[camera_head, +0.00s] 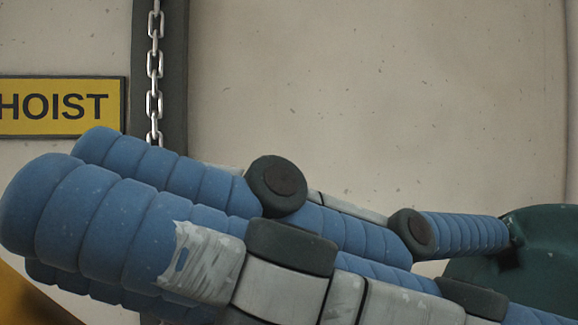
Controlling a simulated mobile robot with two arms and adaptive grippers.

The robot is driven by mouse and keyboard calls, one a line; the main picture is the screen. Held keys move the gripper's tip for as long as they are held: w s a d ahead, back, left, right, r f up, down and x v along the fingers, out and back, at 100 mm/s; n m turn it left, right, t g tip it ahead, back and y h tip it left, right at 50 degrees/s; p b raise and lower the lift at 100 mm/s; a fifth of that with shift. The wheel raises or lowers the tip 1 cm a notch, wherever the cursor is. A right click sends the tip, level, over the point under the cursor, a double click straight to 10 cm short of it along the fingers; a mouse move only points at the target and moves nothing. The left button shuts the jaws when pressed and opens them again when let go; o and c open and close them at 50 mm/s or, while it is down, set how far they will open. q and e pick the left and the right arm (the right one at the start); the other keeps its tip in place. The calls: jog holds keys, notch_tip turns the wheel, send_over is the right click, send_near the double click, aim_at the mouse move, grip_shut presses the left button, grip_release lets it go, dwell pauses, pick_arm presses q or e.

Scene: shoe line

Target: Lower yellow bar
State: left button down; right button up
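A yellow-orange surface (22,302) shows in the bottom left corner, partly behind the fingers. I cannot tell if it is the yellow bar.
A yellow sign reading HOIST (60,106) is on the pale wall (380,100) at the left. A metal chain (154,70) hangs in front of a dark vertical post (174,60) and passes behind the fingers. The wall right of the post is bare.

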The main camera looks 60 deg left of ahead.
jog(key=shift+s, duration=0.4)
